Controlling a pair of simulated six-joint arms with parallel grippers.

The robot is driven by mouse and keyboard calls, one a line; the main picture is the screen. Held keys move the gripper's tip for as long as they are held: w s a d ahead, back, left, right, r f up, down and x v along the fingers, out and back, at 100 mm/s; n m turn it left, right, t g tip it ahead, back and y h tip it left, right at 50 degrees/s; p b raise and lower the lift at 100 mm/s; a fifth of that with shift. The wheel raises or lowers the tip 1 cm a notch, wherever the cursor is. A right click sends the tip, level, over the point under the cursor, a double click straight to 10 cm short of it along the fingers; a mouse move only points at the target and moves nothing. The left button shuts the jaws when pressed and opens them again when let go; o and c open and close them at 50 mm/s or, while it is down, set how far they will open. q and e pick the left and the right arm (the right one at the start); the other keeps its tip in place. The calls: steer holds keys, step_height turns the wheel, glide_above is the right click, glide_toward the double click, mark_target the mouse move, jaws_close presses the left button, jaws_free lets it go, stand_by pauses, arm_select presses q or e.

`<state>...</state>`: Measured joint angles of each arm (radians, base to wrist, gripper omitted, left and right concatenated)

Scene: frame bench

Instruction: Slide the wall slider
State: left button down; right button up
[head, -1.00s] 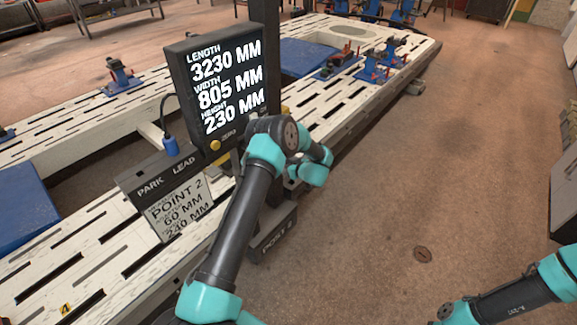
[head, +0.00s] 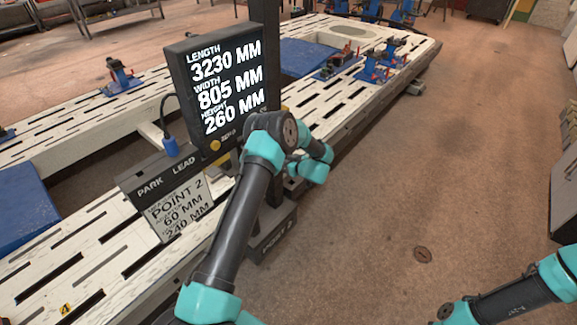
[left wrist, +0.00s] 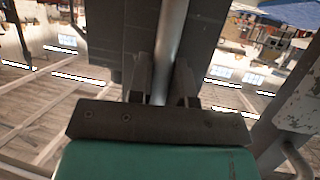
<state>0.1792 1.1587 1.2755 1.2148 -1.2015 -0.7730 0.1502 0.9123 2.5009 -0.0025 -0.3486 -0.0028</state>
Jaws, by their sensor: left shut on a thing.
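A dark display (head: 222,85) on an upright post reads length 3230, width 805 and height 260 mm. In the left wrist view my left gripper (left wrist: 162,85) is shut on a smooth metal bar (left wrist: 171,45), which runs up between its two fingers in front of a dark upright plate (left wrist: 202,30). The bar seems to be the slider's handle. In the head view my left arm (head: 245,200) reaches up to the post and hides the fingers and the grip. My right arm (head: 510,300) shows at the lower right, with its gripper out of the picture.
A slotted white frame bench (head: 95,255) runs from lower left to the far right, with blue clamps (head: 119,75) on it. A park-lead holder with a point 2 card (head: 178,208) hangs left of the post.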

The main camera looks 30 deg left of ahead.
arm_select(q)
step_height(320, 180, up, 9)
steer(key=shift+r, duration=0.1)
steer(key=c, duration=1.1)
jaws_free()
steer(key=v, duration=1.7)
steer(key=shift+s+d, duration=0.1)
steer(key=shift+d, duration=0.15)
